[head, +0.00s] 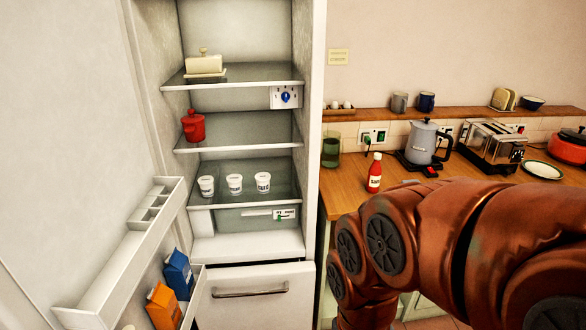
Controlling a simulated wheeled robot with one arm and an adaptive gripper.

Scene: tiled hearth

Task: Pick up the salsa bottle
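The salsa bottle (374,176) is red with a white cap and a pale label. It stands upright on the wooden counter (342,190), near the counter's left end, to the right of the open fridge. My copper-coloured arm fills the lower right of the head view, in front of the counter. My gripper is not visible in this view. Nothing is touching the bottle.
A green glass jar (331,150) stands left of the bottle. A grey kettle (424,142) and a toaster (492,146) stand to its right. The fridge door (140,235) is open, with blue (178,272) and orange (163,306) cartons in its rack.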

